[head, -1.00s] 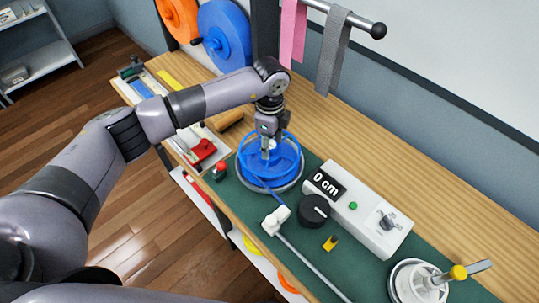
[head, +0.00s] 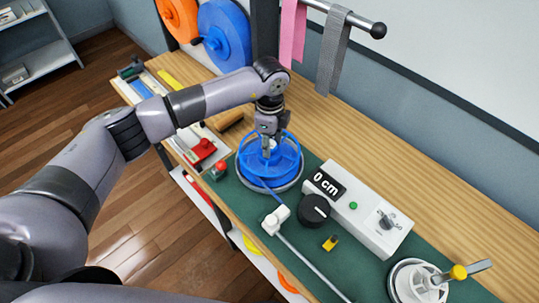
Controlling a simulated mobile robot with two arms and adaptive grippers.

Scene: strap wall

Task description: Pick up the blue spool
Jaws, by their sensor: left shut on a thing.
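The blue spool (head: 268,168) sits on a round grey base on the green mat, near the middle of the bench. A blue strap runs from it to a white clip-like guide (head: 276,219) on a metal rail. My left gripper (head: 271,151) comes down from above into the spool's middle and is shut on its hub, which the fingers partly hide. My right gripper does not show.
A white box with a "0 cm" display (head: 357,208) and a black knob (head: 315,210) stand to the right of the spool. A red button (head: 221,167) is at its left. A second round stand (head: 419,281) is at lower right. Larger orange and blue reels (head: 224,34) hang behind.

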